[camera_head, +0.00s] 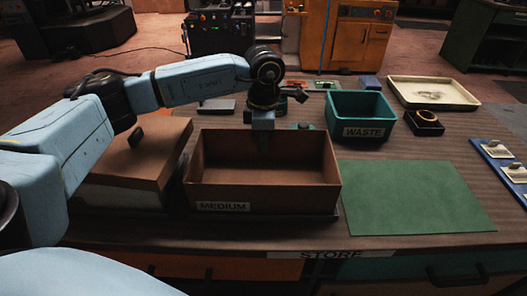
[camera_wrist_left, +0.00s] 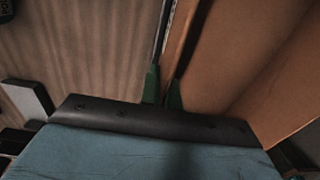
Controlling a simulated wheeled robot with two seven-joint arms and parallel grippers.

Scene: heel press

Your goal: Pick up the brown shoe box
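The brown shoe box (camera_head: 265,171) is open on top and stands upright on the table, with a MEDIUM label on its front. Its inside looks empty. My left gripper (camera_head: 263,141) reaches down at the middle of its far wall, with one green finger showing on the inside. In the left wrist view the green fingertips (camera_wrist_left: 162,92) sit close together, one on each side of the thin box wall (camera_wrist_left: 218,60); they look shut on it. The fingertips' lower contact is partly hidden. My right gripper is not in view.
A lidded brown box (camera_head: 140,158) stands close at the left, under my left arm. A green mat (camera_head: 415,198) lies at the right. Behind it are a green WASTE bin (camera_head: 362,131), a small dark holder (camera_head: 425,128) and a cream tray (camera_head: 432,105).

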